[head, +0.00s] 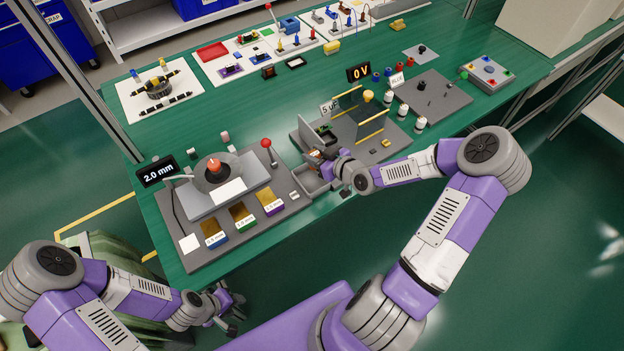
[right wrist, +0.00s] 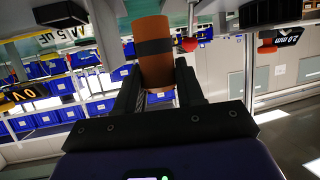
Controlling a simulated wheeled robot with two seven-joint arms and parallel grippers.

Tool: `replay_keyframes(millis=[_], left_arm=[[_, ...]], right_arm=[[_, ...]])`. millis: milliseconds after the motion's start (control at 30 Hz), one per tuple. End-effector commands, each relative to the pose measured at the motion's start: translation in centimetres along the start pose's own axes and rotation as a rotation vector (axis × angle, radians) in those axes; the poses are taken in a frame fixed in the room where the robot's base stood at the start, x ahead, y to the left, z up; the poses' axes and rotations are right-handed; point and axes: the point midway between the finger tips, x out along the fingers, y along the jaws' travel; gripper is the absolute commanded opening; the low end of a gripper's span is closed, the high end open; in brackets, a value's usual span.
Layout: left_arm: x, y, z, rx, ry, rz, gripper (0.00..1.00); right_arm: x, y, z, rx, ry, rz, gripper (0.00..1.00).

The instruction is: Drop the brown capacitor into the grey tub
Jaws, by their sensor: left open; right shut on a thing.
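The brown capacitor (right wrist: 150,28), an orange-brown cylinder with a dark band, stands between the fingers of my right gripper (right wrist: 155,95) in the right wrist view. The right gripper is shut on it. In the head view the right gripper (head: 322,160) is at the front left of the grey fixture board, with a small bit of the brown capacitor (head: 314,154) showing. A grey open box (head: 314,183), which looks like the grey tub, lies just below it in the picture. Its inside is partly hidden. My left gripper (head: 229,308) is open and empty, off the table's front edge.
The fixture board (head: 300,132) with clear panels and yellow bars stands behind the right gripper. A grey station (head: 215,205) with a red-knobbed lever (head: 266,143) is to the left. More boards with small parts fill the green table (head: 240,118).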

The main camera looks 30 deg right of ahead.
Motion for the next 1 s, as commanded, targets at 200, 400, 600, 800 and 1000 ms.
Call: replay_keyframes(millis=[200, 400, 600, 800, 1000], left_arm=[[1.6, -0.6, -0.1, 0.000, 0.000, 0.000, 0.43], [3.6, -1.4, -0.2, 0.000, 0.000, 0.000, 0.43], [4.8, -1.8, -0.2, 0.000, 0.000, 0.000, 0.43], [4.7, -1.8, -0.2, 0.000, 0.000, 0.000, 0.43], [4.7, -1.8, -0.2, 0.000, 0.000, 0.000, 0.43]], right_arm=[[0.7, 0.0, 1.8, 0.001, 0.000, 0.000, 0.07], [1.7, 0.0, 4.1, 0.001, 0.000, 0.000, 0.07], [2.3, 0.0, 5.4, -0.001, 0.001, 0.000, 0.07], [2.3, 0.0, 5.4, -0.002, 0.001, 0.000, 0.07], [2.3, 0.0, 5.4, -0.001, 0.001, 0.000, 0.56]])
